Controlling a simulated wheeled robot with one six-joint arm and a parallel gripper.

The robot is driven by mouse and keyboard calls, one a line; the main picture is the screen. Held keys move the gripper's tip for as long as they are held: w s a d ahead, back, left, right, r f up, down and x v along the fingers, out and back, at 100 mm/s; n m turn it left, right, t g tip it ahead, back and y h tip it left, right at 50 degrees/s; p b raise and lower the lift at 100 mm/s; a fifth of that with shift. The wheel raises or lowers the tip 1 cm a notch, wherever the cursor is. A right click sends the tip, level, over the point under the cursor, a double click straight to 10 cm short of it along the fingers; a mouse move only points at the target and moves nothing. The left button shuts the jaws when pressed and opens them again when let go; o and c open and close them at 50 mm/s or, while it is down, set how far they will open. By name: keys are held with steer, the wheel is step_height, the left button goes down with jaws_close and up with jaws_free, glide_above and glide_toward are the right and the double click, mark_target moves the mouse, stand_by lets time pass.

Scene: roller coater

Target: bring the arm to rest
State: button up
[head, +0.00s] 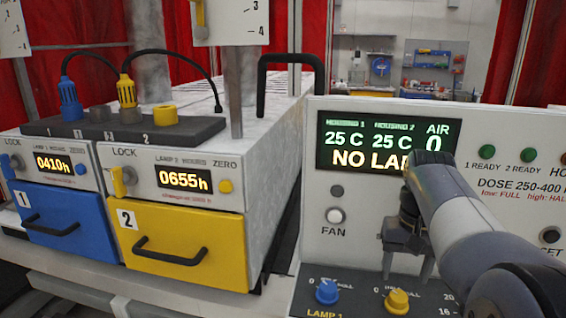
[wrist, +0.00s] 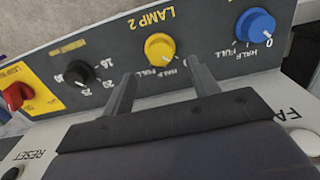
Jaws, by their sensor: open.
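My gripper (head: 407,268) points down in front of the control panel (head: 330,240) at the right of the head view. Its two fingers are apart with nothing between them. In the wrist view, the fingers of my gripper (wrist: 161,68) show over the sloped knob strip, with the yellow LAMP 2 knob (wrist: 160,48) just beyond the gap between the tips. The gripper looks apart from this knob, but the exact distance is hard to tell. My arm covers part of the display and the panel's right side.
A blue knob (head: 327,291), black knob (wrist: 78,73) and red knob (wrist: 15,96) share the strip. The display (head: 350,140) partly reads "NO LA". Left stand a blue drawer (head: 65,225) and a yellow drawer (head: 190,240), both seemingly shut, with a black handle (head: 283,85) behind.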

mark_target(399, 296)
step_height(399, 296, down, 6)
steer(key=shift+r, duration=0.1)
steer(key=shift+r, duration=0.1)
stand_by(0.5)
